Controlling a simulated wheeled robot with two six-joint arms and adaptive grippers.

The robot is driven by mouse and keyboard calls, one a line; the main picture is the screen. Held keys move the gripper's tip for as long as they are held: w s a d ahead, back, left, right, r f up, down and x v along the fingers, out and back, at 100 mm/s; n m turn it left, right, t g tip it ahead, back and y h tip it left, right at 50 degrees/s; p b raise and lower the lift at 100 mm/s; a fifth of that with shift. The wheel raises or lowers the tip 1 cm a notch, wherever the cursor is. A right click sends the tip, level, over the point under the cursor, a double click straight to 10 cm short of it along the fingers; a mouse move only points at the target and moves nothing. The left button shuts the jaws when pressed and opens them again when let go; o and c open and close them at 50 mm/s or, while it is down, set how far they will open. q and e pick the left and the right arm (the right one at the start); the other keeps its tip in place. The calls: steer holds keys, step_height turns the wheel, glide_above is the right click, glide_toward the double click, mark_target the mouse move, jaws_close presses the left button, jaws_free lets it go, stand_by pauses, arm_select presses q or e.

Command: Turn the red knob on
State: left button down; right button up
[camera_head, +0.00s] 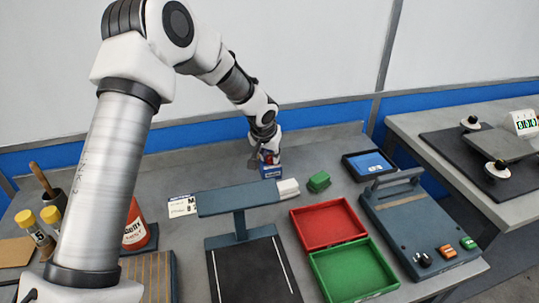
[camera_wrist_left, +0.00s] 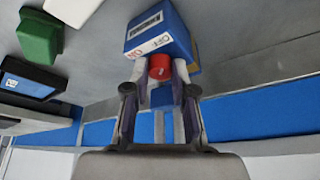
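A small blue box (camera_wrist_left: 160,30) with a red knob (camera_wrist_left: 159,68) on its face stands at the back of the bench. The white label on the box carries the word OFF and other print. My left gripper (camera_wrist_left: 160,72) is at the box, with one fingertip on each side of the red knob. I cannot tell whether the fingertips press on it or stand just clear. In the head view the blue box (camera_head: 270,172) shows below my left gripper (camera_head: 262,158), and the knob is mostly hidden there. My right gripper is not in view.
A grey raised stand (camera_head: 240,197), a white block (camera_head: 288,188) and a green block (camera_head: 319,181) are in front of the box. Red (camera_head: 328,223) and green (camera_head: 352,270) trays, a tablet (camera_head: 369,165) and a switch panel (camera_head: 415,228) lie to the right.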

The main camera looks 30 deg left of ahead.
arm_select(q)
steer(key=shift+f+n+b, duration=0.2)
steer(key=shift+n+b, duration=0.2)
steer(key=shift+b, duration=0.4)
steer(key=n+y+b, duration=0.1)
steer(key=n+b, duration=0.2)
steer(key=b, duration=0.2)
steer(key=shift+w+d+g, duration=0.1)
steer(key=shift+d+g, duration=0.05)
steer(key=shift+g, duration=0.25)
steer(key=shift+n+y+b, duration=0.5)
steer(key=shift+n+b, duration=0.05)
steer(key=shift+n, duration=0.55)
steer(key=shift+w+r+n+g, duration=0.15)
steer(key=shift+n+g, duration=0.35)
steer(key=shift+n, duration=0.4)
steer(key=shift+d+n+g+y, duration=0.1)
steer(key=shift+n+g+y, duration=0.25)
steer(key=shift+n, duration=0.55)
steer(key=shift+w+r+n+g+y+p, duration=0.1)
steer(key=shift+n+g+y+p, duration=0.4)
steer(key=shift+n, duration=1.4)
steer(key=shift+g+h, duration=0.25)
steer(key=shift+h, duration=0.1)
